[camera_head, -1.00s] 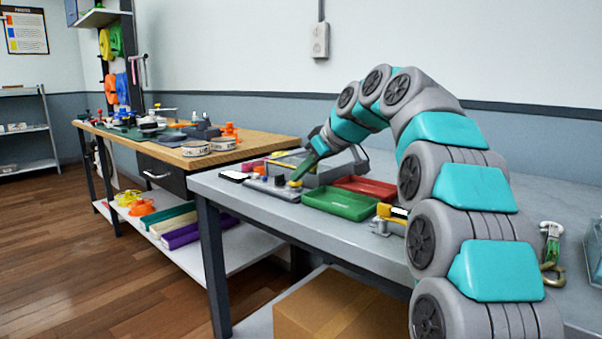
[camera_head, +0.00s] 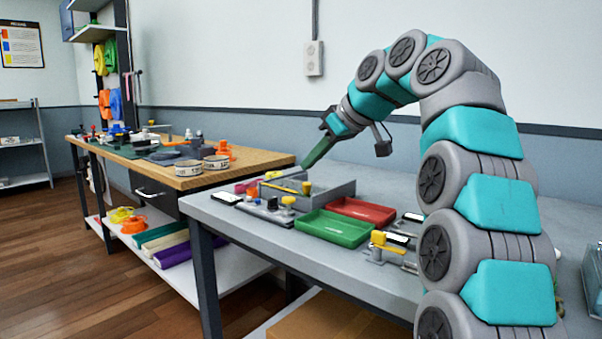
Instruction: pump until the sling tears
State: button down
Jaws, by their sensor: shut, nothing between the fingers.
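My gripper (camera_head: 305,166) is a dark green pair of fingers, shut and empty, pointing down and left. In the picture it hangs just above a grey, walled bench rig (camera_head: 335,190). A yellow bar (camera_head: 281,187) and an upright yellow knob (camera_head: 306,187) show at this rig. My fingers appear apart from all of these. I cannot pick out the sling or tell which part is the pump.
A green tray (camera_head: 333,229) and a red tray (camera_head: 361,210) lie on the grey bench. A yellow-handled clamp-like tool (camera_head: 379,242) stands near the front edge. A wooden workbench (camera_head: 188,179) with rolls and tools stands at the left. Bare bench top lies behind the trays.

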jog(key=shift+v, duration=1.35)
dwell(0.7)
